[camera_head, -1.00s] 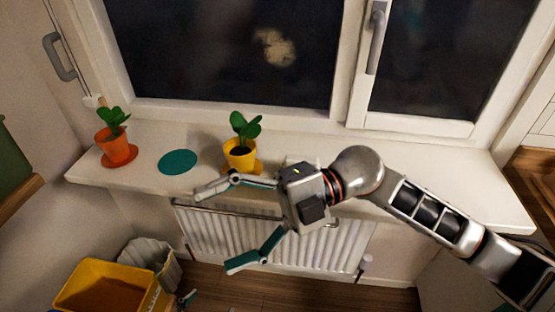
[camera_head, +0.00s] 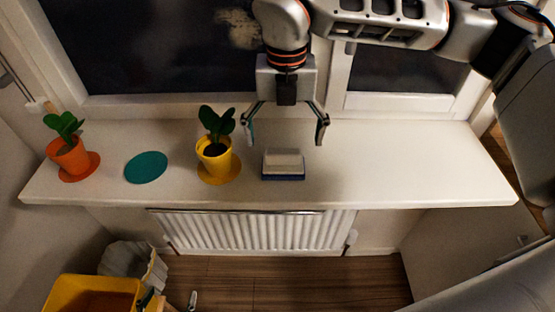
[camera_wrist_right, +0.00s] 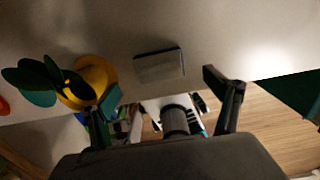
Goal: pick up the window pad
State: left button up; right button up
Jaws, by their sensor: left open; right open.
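The window pad (camera_head: 284,164), a small block with a white top and a blue base, lies on the white windowsill (camera_head: 400,165), right of the yellow pot. It also shows in the right wrist view (camera_wrist_right: 160,65), grey in the shade. My right gripper (camera_head: 285,138) is open and empty, its fingers spread above the sill, apart from the pad. In the wrist view its fingertips (camera_wrist_right: 160,90) stand wide apart, with the pad lying beyond the gap. My left gripper (camera_head: 171,300) is low at the bottom edge; only its fingertips show, apart and open, with nothing between them.
A plant in a yellow pot (camera_head: 215,165) stands close left of the pad. Further left are a teal disc (camera_head: 146,167) and a plant in an orange pot (camera_head: 72,158). The sill right of the pad is clear. A radiator (camera_head: 255,231) and a yellow bin (camera_head: 92,290) are below.

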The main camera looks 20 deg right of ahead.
aim_at(283, 151)
notch_tip(283, 151, down, 7)
jog(key=shift+s+a+r+p, duration=0.1)
jog(key=shift+s+p, duration=0.05)
jog(key=shift+p, duration=0.3)
jog(key=c, duration=1.2)
